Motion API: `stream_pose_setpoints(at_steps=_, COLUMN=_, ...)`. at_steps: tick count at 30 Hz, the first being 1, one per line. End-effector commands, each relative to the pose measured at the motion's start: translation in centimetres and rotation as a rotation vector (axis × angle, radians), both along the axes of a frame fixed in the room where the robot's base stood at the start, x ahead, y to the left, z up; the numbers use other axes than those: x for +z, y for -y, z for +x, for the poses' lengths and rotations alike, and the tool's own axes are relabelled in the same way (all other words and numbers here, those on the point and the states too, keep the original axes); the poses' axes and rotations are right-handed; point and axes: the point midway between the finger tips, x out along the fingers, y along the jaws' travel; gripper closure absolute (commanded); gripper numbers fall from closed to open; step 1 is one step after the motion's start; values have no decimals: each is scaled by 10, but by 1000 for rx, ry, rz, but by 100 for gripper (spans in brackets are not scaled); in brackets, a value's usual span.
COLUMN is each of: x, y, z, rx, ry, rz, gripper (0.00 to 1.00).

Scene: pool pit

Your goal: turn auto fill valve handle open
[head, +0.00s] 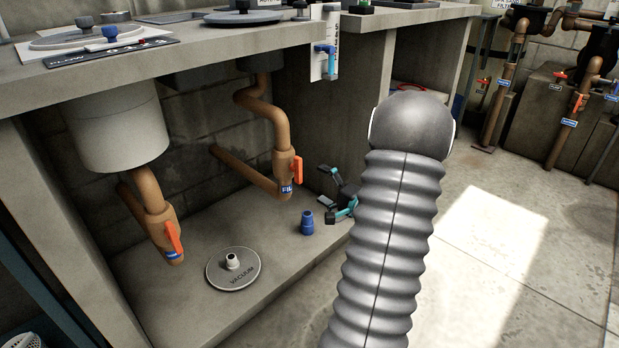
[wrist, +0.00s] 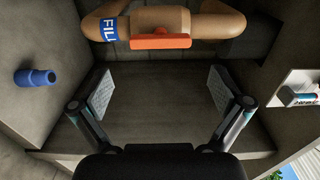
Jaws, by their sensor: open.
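The orange fill valve handle (head: 297,169) sits on a brown pipe under the counter, above a blue label reading FIL. It lies along the pipe's run. In the wrist view, the handle (wrist: 160,42) stretches across the top middle, right of the blue FILL label (wrist: 110,28). My gripper (head: 328,194) is open and empty, to the right of the handle and apart from it. In the wrist view, my gripper (wrist: 160,90) has its two fingers spread wide, with the handle beyond and between them. My dark ribbed arm hides part of the scene right of the gripper.
A second orange-handled valve (head: 174,238) is on the left pipe. A blue fitting (head: 307,222) and a round vacuum plate (head: 233,268) lie on the lower ledge. Concrete walls enclose the alcove.

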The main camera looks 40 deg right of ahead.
Motion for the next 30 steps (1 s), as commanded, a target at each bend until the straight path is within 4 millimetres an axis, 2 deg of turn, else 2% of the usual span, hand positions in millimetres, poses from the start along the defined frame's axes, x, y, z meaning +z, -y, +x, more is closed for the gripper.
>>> stream_pose_setpoints(at_steps=3, x=0, y=2, z=-17, rx=-2, ry=-1, rz=0, gripper=0)
stream_pose_setpoints(at_steps=9, x=0, y=2, z=-28, rx=1, ry=0, rz=-1, gripper=0)
stream_pose_setpoints(at_steps=30, x=-1, y=2, z=-29, rx=0, ry=-5, rz=32, gripper=0)
